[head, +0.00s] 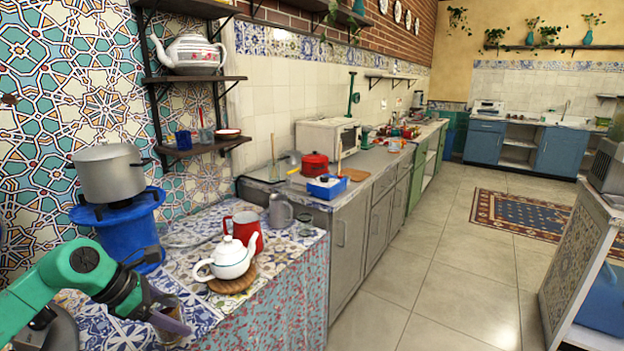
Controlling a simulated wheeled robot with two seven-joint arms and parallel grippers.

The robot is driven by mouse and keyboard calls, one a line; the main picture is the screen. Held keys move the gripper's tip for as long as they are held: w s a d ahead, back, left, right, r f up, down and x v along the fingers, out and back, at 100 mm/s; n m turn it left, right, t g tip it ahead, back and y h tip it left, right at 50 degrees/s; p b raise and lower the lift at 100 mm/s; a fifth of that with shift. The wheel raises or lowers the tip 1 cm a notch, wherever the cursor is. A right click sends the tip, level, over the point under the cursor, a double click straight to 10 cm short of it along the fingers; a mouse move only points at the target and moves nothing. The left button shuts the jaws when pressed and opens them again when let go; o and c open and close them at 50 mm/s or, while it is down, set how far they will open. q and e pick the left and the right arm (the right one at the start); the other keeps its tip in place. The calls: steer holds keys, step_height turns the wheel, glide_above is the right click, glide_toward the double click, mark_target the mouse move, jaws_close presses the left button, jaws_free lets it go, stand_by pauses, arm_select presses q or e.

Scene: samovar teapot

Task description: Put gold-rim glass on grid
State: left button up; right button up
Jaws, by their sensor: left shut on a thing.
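My left gripper (168,318) is at the lower left, over the blue-and-white tiled tabletop (212,314). It is shut on a small clear glass (174,312), which looks like the gold-rim glass. The fingers partly cover the glass, and I cannot tell whether its base touches the table. A small glass (305,224) stands near the table's far right corner. I cannot clearly make out the grid. My right gripper is not in view.
A white teapot (230,258) sits on a round wooden trivet (232,282) right of the gripper. Behind it stand a red pitcher (244,230) and a grey jug (280,210). A blue stand (125,225) bears a grey pot (110,172) at left.

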arm_select(q)
steer(key=s+d+f+m+g+y+p, duration=0.2)
steer(key=s+d+f+m+g, duration=0.2)
steer(key=m, duration=0.8)
steer(key=s+d+f+m+g+y+p, duration=0.2)
steer(key=s+d+m+g, duration=0.4)
steer(key=s+m, duration=0.3)
step_height(320, 180, down, 2)
steer(key=m+y, duration=0.1)
steer(key=m, duration=0.3)
steer(key=shift+d+y+p, duration=0.3)
steer(key=shift+s+f, duration=0.1)
